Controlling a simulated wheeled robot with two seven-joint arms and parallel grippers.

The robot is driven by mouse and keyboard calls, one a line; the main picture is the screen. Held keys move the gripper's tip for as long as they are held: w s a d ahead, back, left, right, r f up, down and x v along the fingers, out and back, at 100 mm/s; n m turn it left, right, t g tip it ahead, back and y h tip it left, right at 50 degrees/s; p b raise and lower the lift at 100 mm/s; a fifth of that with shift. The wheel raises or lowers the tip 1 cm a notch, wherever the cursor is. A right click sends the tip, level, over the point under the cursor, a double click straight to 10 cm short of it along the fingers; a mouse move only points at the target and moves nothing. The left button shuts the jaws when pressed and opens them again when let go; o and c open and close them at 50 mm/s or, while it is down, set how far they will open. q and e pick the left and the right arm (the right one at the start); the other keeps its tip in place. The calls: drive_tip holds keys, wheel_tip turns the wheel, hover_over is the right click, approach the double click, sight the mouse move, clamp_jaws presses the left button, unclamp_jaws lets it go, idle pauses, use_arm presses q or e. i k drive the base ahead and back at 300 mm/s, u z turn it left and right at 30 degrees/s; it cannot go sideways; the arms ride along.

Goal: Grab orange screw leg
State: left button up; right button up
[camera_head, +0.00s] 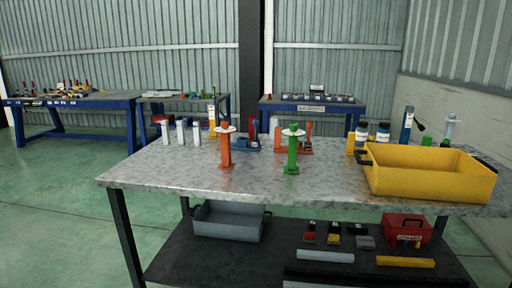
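The orange screw leg (226,149) stands upright on the grey metal tabletop, left of the table's middle. It has a square foot, an orange post and a pale round disc near its top. A similar green screw leg (292,151) stands upright to its right, with a clear gap between them. Neither of my grippers is in view, and nothing touches the orange leg.
The worktable (150,170) has free room at its front left. A yellow bin (430,182) stands at the right. White bottles (181,131) and small tools stand behind the legs. A lower shelf holds a grey bin (228,225) and a red toolbox (404,228).

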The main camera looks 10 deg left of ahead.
sight(226, 163)
drive_tip(key=u, duration=0.45)
drive_tip(key=k, duration=1.1)
drive_tip(key=u, duration=1.35)
drive_tip(key=i, duration=1.15)
drive_tip(key=u, duration=0.3)
drive_tip(key=i, duration=2.1)
drive_tip(key=z, duration=1.6)
drive_tip(key=i, duration=1)
drive_tip(key=z, duration=1)
